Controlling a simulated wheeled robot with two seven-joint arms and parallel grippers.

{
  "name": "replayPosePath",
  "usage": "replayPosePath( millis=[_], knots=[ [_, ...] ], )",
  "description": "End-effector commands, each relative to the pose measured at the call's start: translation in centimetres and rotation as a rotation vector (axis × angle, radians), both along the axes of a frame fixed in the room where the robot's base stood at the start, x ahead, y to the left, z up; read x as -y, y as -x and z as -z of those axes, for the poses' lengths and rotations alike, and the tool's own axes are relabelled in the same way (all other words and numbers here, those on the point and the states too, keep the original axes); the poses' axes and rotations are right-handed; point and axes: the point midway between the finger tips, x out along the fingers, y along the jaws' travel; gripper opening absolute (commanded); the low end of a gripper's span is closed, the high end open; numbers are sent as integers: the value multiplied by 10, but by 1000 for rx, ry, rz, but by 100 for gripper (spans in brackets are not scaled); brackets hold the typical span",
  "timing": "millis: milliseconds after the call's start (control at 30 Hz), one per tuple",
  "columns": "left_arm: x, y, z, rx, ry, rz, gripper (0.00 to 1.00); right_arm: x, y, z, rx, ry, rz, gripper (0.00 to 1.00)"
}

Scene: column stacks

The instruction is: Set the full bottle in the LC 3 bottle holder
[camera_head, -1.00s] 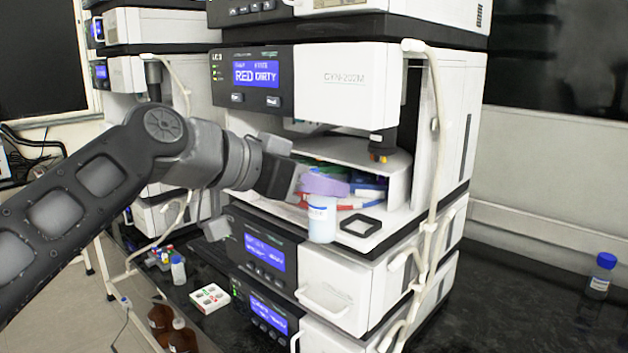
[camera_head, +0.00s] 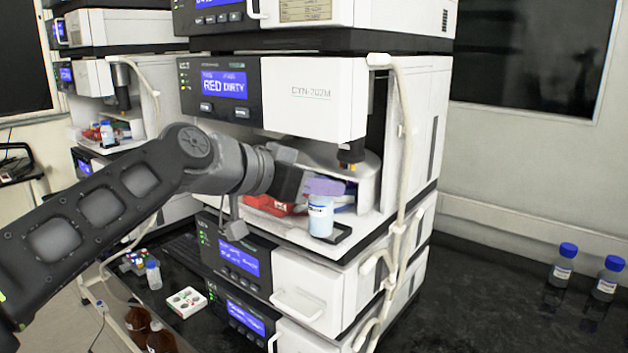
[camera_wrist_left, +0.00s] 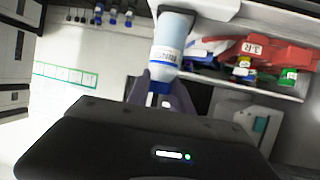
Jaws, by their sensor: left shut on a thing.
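The bottle (camera_head: 320,216), with pale blue liquid and a white label, hangs upright below my left gripper (camera_head: 324,186). The gripper's purple fingers are shut on it near the top. In the left wrist view the bottle (camera_wrist_left: 173,36) shows its blue cap between the fingers. The bottle holder (camera_head: 345,233), a black square frame, lies on the white ledge of the middle stack. The bottle covers its left part in the head view, and I cannot tell whether the bottle's base touches it. My right gripper is not in view.
A red rack (camera_head: 268,204) and other coloured items sit in the bay behind the bottle. A white tube (camera_head: 400,150) runs down the stack's right front edge. Two blue-capped bottles (camera_head: 564,265) (camera_head: 606,280) stand on the dark bench at right, with bare bench around them.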

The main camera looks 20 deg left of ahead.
Motion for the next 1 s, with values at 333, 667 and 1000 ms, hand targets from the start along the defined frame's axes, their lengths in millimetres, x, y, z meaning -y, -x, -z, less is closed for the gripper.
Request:
replayPosePath(
  millis=[333, 667, 1000],
  knots=[
    [8, -21, 0, 0, -1, 0, 0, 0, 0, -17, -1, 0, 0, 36],
    [9, -21, 0, 1, 0, 0, 0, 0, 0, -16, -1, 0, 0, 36],
    [10, -28, 0, 2, 1, 0, 0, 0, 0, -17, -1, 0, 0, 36]
  ],
)
